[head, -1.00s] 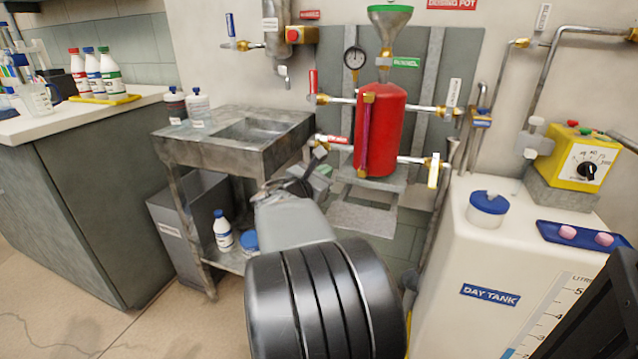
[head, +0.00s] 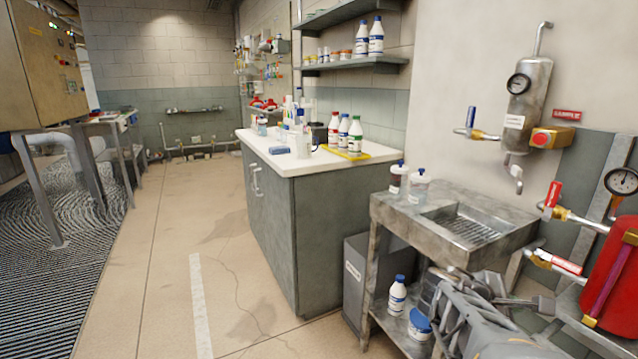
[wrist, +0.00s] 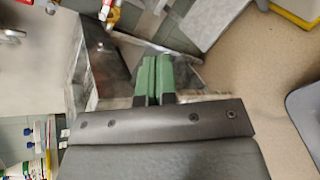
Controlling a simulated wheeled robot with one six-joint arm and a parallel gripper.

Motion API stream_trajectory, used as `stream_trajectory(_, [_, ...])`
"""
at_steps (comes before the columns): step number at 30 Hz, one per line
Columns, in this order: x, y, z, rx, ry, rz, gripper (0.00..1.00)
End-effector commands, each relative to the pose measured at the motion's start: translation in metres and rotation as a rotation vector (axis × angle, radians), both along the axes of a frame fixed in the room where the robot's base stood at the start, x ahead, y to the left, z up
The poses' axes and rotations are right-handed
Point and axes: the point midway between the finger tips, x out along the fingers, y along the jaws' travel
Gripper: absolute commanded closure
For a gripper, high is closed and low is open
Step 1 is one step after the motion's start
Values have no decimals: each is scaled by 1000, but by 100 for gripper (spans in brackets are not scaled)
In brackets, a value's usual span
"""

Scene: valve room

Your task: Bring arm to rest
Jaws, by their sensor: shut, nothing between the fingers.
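My gripper (wrist: 155,64) shows in the wrist view as two green fingers lying side by side, shut with nothing between them. In the head view my arm is at the bottom right, in front of the steel sink stand (head: 386,222). The fingers are hard to make out there. I cannot tell from the head view how far the arm is from the stand. The red vessel (head: 612,285) is at the right edge, beyond the arm.
A grey cabinet with a white top (head: 372,160) stands left of the sink. A white bottle (head: 397,296) and a blue-lidded jar (head: 419,323) sit on the stand's lower shelf. Red-handled valves (head: 555,195) stick out from the wall. The floor (head: 190,220) at left centre is clear.

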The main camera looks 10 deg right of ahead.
Motion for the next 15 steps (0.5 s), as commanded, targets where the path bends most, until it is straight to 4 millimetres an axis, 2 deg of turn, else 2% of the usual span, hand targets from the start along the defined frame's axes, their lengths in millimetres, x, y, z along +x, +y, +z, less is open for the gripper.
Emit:
stream_trajectory(1, [2,16,34,73,-76,-13,100])
stream_trajectory(5, [5,61,57,293,-273,-81,100])
stream_trajectory(9, [8,114,87,539,-452,-176,100])
stream_trajectory(15, [9,189,131,869,-630,-343,100])
